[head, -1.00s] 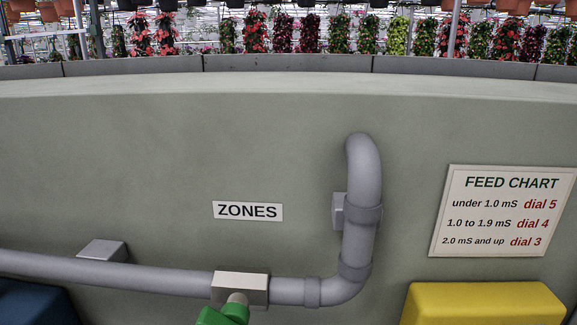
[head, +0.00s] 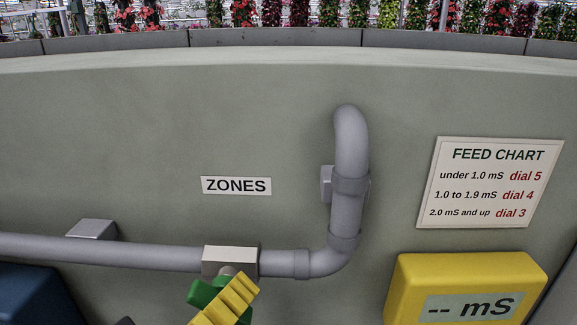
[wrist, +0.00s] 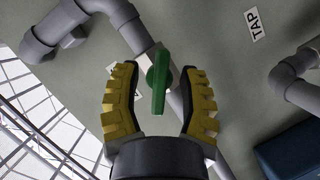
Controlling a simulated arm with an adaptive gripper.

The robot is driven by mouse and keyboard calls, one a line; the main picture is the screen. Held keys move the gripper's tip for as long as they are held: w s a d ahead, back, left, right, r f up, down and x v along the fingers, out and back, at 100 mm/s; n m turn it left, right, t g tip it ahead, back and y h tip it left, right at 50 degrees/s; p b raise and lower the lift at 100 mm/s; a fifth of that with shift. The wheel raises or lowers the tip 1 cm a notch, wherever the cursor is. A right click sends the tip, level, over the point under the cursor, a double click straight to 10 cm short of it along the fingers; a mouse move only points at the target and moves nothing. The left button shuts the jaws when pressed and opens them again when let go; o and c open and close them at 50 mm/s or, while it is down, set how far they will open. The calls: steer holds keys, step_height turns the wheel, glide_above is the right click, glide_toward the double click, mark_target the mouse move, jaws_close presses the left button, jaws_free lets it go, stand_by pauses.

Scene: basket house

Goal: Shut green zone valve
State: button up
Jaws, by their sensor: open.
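The green zone valve handle (head: 203,291) sits on the grey valve block (head: 231,260) in the horizontal pipe, below the ZONES label. In the head view, a yellow finger of my gripper covers part of it. In the wrist view, the green handle (wrist: 159,92) stands between the two yellow fingers of my gripper (wrist: 156,74), with a gap on each side. The handle lies at a slant to the pipe there. My gripper is open and holds nothing. Its second finger cannot be made out in the head view.
The grey pipe (head: 110,251) runs left and bends upward at right (head: 348,190). A yellow meter box (head: 410,282) reading "-- mS" is at lower right, under the FEED CHART sign (head: 490,182). A dark blue box (head: 35,290) is at lower left.

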jaws_close()
steer(key=m+y, duration=0.1)
steer(key=m, duration=0.2)
steer(key=shift+g+y, duration=0.4)
jaws_free()
steer(key=shift+s, duration=0.1)
steer(key=v, duration=1.1)
steer(key=shift+s+r, duration=0.15)
steer(key=shift+s, duration=0.25)
